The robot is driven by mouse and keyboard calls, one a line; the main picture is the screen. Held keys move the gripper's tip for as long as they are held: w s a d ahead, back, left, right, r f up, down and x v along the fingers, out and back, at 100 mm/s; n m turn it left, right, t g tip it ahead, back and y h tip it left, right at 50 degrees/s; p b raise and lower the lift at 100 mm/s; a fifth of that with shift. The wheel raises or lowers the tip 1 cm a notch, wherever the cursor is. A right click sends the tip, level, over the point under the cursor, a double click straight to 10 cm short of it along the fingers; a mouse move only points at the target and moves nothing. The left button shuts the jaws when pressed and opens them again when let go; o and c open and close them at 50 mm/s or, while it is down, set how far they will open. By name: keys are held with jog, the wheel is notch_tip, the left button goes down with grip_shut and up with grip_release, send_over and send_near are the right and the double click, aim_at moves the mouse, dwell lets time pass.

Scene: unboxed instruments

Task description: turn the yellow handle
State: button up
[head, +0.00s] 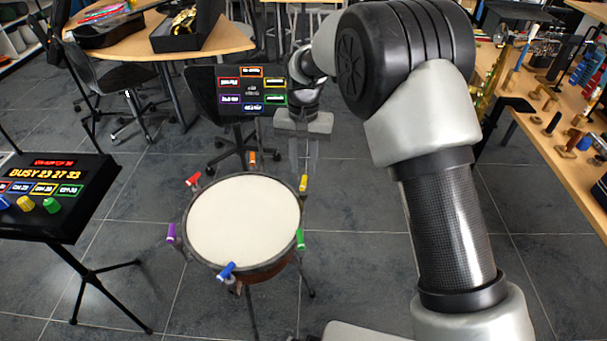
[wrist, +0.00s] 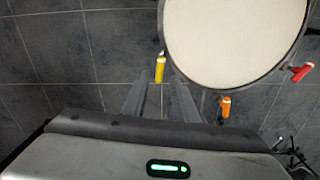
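The yellow handle (head: 303,183) stands on the right back rim of a round white-topped drum (head: 243,222). In the wrist view the yellow handle (wrist: 160,68) shows upright beside the drum's edge (wrist: 230,35). My gripper (head: 305,170) points down just above and behind the handle in the head view. In the wrist view my gripper (wrist: 159,78) has its two grey fingers apart, with the handle lined up with the gap between their tips. I cannot tell whether the tips reach down around it. Nothing is held.
Other rim handles are orange (head: 252,158), red (head: 193,180), purple (head: 171,232), blue (head: 226,271) and green (head: 300,238). A display panel (head: 230,92) stands behind the drum, and a lit console (head: 55,190) on a stand at left. A wooden bench (head: 560,150) is at right.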

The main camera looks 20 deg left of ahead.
aim_at(304, 181)
notch_tip(304, 181, up, 11)
jog(key=p, duration=0.1)
jog(key=shift+c, duration=0.4)
